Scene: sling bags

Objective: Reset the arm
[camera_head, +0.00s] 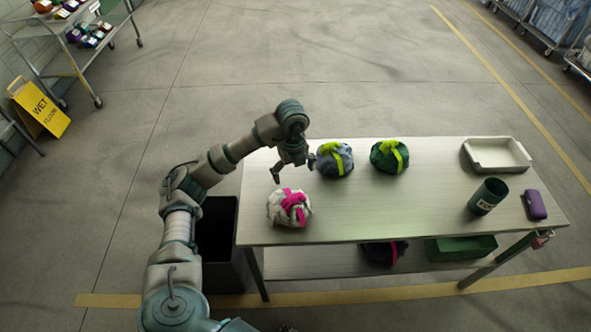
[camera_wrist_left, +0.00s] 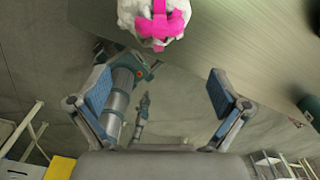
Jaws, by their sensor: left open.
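My left arm reaches in from the left, and its gripper (camera_head: 293,172) hangs open and empty above the table's left part. In the left wrist view the two fingers (camera_wrist_left: 160,100) are wide apart with nothing between them. A white bundle with a pink strap (camera_head: 289,208) lies on the table in front of the gripper; it also shows at the top of the left wrist view (camera_wrist_left: 155,20). A grey-blue bundle with a lime strap (camera_head: 334,160) lies just right of the gripper. A green bundle with a lime strap (camera_head: 389,157) lies farther right. My right gripper is not seen.
The table (camera_head: 430,205) carries a white tray (camera_head: 497,166), a dark green cup (camera_head: 487,196) and a purple case (camera_head: 535,205) on the right. A dark bin (camera_head: 218,245) stands at its left end. A dark bundle (camera_head: 384,253) and green box (camera_head: 460,248) sit below.

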